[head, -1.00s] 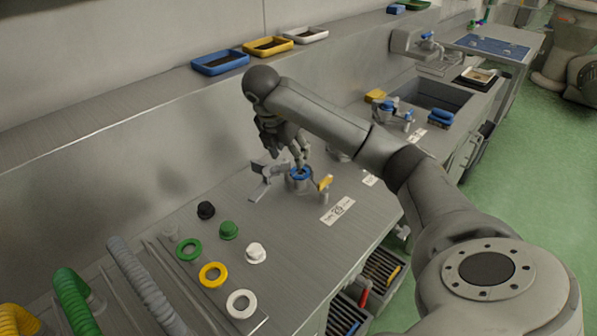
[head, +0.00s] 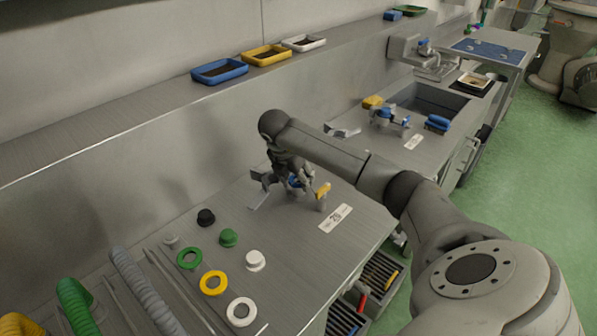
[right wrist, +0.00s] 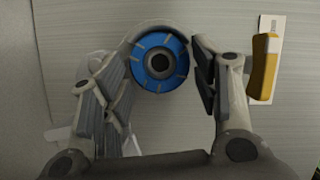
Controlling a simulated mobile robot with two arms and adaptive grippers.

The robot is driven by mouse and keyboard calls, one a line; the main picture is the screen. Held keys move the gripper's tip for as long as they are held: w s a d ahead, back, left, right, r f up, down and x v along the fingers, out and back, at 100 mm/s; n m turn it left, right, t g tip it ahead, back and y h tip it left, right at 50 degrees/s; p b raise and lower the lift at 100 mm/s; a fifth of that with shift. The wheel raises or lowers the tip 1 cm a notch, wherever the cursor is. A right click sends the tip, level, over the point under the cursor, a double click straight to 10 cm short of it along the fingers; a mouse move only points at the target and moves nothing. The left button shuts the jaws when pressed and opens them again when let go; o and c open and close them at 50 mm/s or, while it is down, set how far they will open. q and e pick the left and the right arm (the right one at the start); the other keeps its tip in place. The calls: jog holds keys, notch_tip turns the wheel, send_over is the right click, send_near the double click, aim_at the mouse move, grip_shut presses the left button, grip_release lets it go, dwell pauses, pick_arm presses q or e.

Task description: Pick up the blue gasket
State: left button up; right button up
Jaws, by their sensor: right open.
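The blue gasket (right wrist: 160,62) shows in the right wrist view as a blue ring with pale radial marks and a dark centre. It lies on top of a round grey metal fitting with a yellow handle (right wrist: 264,66) to its right. In the head view only a bit of the gasket (head: 295,181) shows behind my fingers. My right gripper (head: 291,177) is open and low at the fitting. In the right wrist view its fingers (right wrist: 160,66) stand on both sides of the gasket, with gaps visible. My left gripper is not in view.
Green (head: 189,258), yellow (head: 214,283) and white (head: 240,311) rings lie on the bench with black, green and white caps. A label (head: 335,217) lies right of the fitting. Blue, yellow and white trays line the back ledge (head: 110,120). A sink (head: 428,101) is further right.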

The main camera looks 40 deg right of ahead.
jog(key=c, duration=0.5)
jog(key=shift+o, duration=0.2)
